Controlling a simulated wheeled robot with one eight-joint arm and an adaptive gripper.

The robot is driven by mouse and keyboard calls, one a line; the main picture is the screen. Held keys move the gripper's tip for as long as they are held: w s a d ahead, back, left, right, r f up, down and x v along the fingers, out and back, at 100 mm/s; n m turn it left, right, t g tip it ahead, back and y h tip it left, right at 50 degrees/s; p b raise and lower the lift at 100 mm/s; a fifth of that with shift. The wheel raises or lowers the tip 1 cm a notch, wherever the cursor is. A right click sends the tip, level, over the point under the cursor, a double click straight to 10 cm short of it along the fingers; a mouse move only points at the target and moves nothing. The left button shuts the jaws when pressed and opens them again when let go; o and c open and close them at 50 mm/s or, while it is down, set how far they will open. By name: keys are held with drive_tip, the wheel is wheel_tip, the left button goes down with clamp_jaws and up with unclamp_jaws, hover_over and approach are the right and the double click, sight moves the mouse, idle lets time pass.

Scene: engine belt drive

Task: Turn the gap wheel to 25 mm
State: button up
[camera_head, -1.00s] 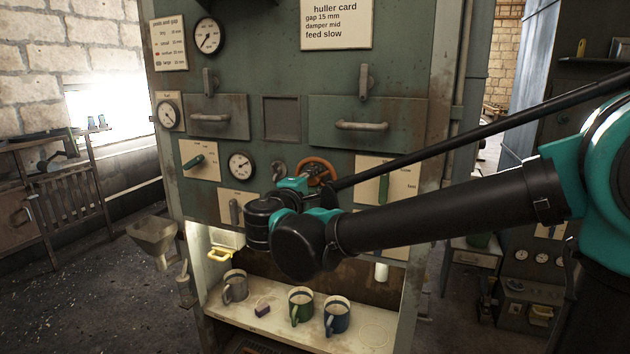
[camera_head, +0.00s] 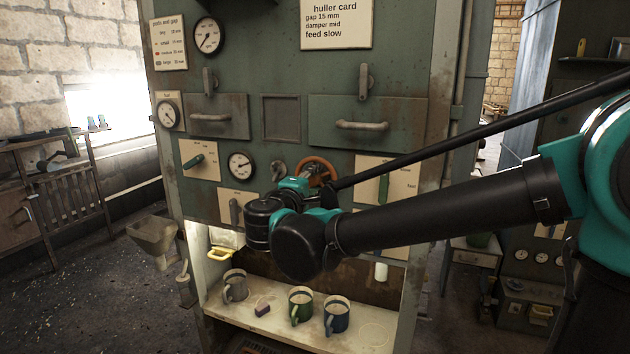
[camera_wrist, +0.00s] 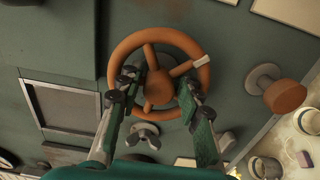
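The gap wheel is likely the orange handwheel (camera_head: 322,168) on the green machine front, partly hidden behind my wrist in the head view. In the wrist view the wheel (camera_wrist: 137,40) shows its spokes, a round hub (camera_wrist: 159,88) and a pale tab (camera_wrist: 201,61) at the upper right of its rim. My gripper (camera_wrist: 158,80) reaches into the wheel with one finger on each side of the hub. The fingers stand apart; whether they touch the hub or spokes is hard to tell. A round gauge (camera_head: 241,165) sits left of the wheel; its reading is too small to read.
The huller card (camera_head: 336,24) reads gap 15 mm, damper mid, feed slow. A green lever (camera_head: 384,188) on a pale plate is right of the wheel. Below, a shelf holds a grey mug (camera_head: 235,286), a green mug (camera_head: 300,306) and a blue mug (camera_head: 336,316).

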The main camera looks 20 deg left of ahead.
drive_tip(key=s, duration=1.2)
drive_tip(key=shift+a, duration=0.45)
